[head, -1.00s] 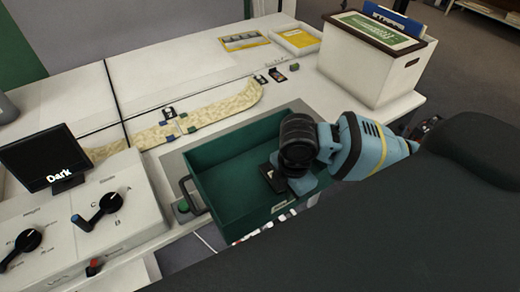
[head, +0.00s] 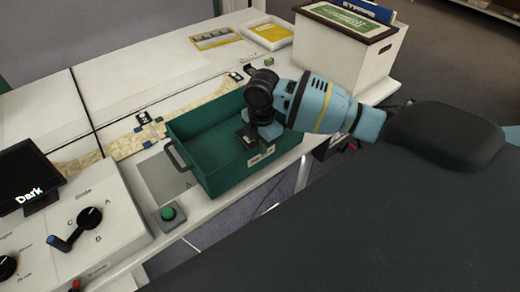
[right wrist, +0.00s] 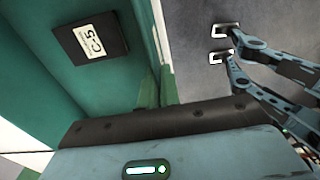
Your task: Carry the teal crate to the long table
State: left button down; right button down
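The teal crate (head: 195,155) is at the front edge of a white table (head: 60,90), partly over a grey mat (head: 160,180). I cannot tell whether it touches the table. My right gripper (head: 258,135) is at the crate's right side. In the right wrist view its fingers (right wrist: 157,90) look close together on the crate's wall (right wrist: 125,25). A black box labelled C-5 (right wrist: 90,40) lies inside the crate. Outside the crate, my left gripper (right wrist: 222,44) shows with its fingertips apart and empty; it is hidden in the head view. I cannot tell which table is the long one.
A control panel (head: 110,235), a dark screen (head: 28,180) and a green button (head: 169,212) are at the left. A pale curved strip (head: 115,145) lies behind the crate.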

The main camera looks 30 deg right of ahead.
jog(key=shift+w+r, duration=0.2)
jog(key=shift+w+d+f, duration=0.1)
jog(key=shift+w+f, duration=0.1)
jog(key=shift+f, duration=0.7)
jog(key=shift+w+d+f, duration=0.1)
jog(key=shift+w+f, duration=0.05)
jog(key=shift+f, duration=0.8)
jog(key=c, duration=2)
grip_release()
jog(key=shift+s+f, duration=0.1)
jog(key=shift+f, duration=0.1)
jog(key=shift+c, duration=0.2)
jog(key=o, duration=0.4)
notch_tip(320, 180, up, 12)
jog(key=shift+s+r+p, duration=0.1)
jog(key=shift+r+p, duration=0.05)
jog(key=shift+p, duration=0.2)
